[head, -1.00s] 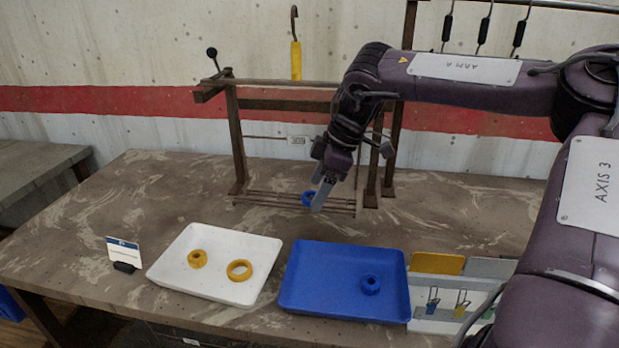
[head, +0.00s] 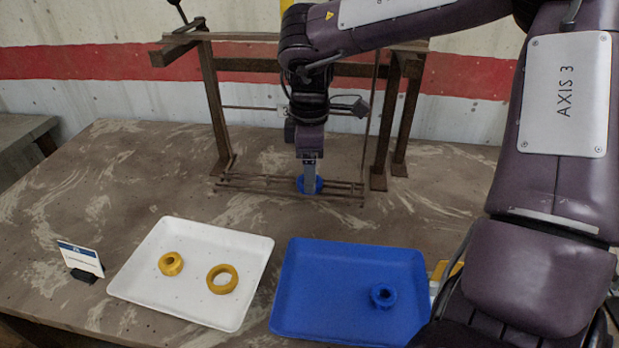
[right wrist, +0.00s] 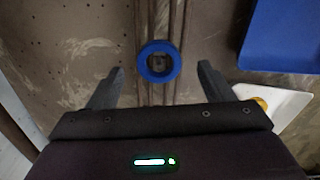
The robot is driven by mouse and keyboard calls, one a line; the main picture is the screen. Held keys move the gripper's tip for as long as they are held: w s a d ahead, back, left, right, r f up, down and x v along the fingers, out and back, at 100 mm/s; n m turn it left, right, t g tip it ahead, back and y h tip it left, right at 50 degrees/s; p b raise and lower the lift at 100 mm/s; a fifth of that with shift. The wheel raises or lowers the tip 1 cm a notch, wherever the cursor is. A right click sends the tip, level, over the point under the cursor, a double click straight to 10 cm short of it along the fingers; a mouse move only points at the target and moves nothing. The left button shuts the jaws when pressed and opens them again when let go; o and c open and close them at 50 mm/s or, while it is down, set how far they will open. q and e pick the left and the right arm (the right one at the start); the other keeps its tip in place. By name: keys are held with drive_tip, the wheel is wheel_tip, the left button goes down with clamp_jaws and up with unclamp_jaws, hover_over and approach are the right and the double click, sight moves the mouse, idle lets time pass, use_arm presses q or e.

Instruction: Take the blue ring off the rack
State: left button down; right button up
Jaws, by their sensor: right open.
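The blue ring (head: 317,185) is at the low rails of the brown rack (head: 222,120), partly hidden behind my gripper in the head view. In the right wrist view the blue ring (right wrist: 159,62) shows whole, over the rails (right wrist: 160,15), just beyond and between the two fingertips. My right gripper (head: 309,178) points down at the ring. Its fingers (right wrist: 160,78) are spread, one on each side, and do not touch the ring in the wrist view. My left gripper is not in view.
A blue tray (head: 300,265) holding another blue ring (head: 383,296) stands in front. A white tray (head: 140,255) with two yellow rings (head: 171,264) is left of it. A small card (head: 80,258) stands at the far left. Rack posts (head: 383,135) rise close to my right arm.

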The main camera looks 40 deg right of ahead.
wheel_tip(320, 180, down, 2)
drive_tip(key=shift+f, duration=0.2)
drive_tip(key=c, duration=1)
drive_tip(key=shift+c, duration=0.3)
drive_tip(key=shift+d+r, duration=0.1)
drive_tip(key=shift+r, duration=0.1)
